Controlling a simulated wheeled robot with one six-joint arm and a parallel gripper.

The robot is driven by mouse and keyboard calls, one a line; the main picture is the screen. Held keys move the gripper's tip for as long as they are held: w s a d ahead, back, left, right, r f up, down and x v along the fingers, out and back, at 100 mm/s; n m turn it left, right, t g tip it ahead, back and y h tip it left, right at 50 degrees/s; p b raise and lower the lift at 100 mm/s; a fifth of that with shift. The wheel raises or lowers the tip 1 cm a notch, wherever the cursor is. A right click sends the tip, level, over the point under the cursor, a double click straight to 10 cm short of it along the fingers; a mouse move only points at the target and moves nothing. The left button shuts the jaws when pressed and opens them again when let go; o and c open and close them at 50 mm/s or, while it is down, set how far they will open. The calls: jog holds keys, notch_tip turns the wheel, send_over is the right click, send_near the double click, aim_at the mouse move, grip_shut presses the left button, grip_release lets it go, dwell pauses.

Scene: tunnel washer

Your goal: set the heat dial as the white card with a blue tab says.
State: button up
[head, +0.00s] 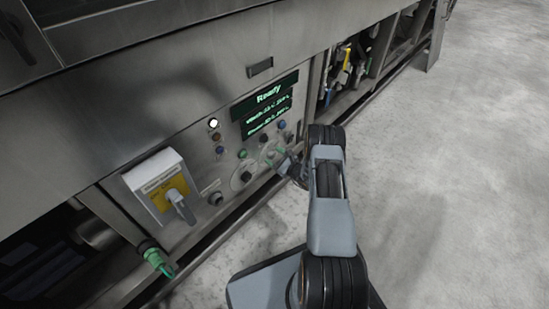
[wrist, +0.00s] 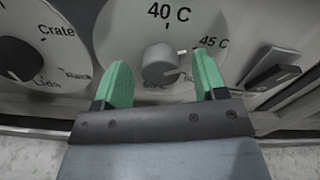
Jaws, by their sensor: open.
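The heat dial plate (wrist: 122,32) is a white disc in the wrist view, with "40 C" at the top and "45 C" at the right. Lower lettering is partly hidden by my gripper. Its grey round knob (wrist: 160,62) has a pale mark on its right side, toward "45 C". My gripper (wrist: 163,80) is open, with one green fingertip on each side of the knob; I cannot tell whether they touch it. In the head view my gripper (head: 283,160) is at the panel's lower right and partly covers the dials. I see no white card with a blue tab.
A second dial (wrist: 38,50) marked "Crate", "Rack" and "Lids" is at the left. A dark switch-like part (wrist: 272,70) is at the right. The head view shows a lit "Ready" display (head: 268,98), a yellow-plated switch box (head: 162,185) and clear floor at right.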

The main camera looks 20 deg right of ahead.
jog(key=p+v, duration=0.4)
jog(key=v, duration=1)
jog(key=shift+a+r, duration=0.1)
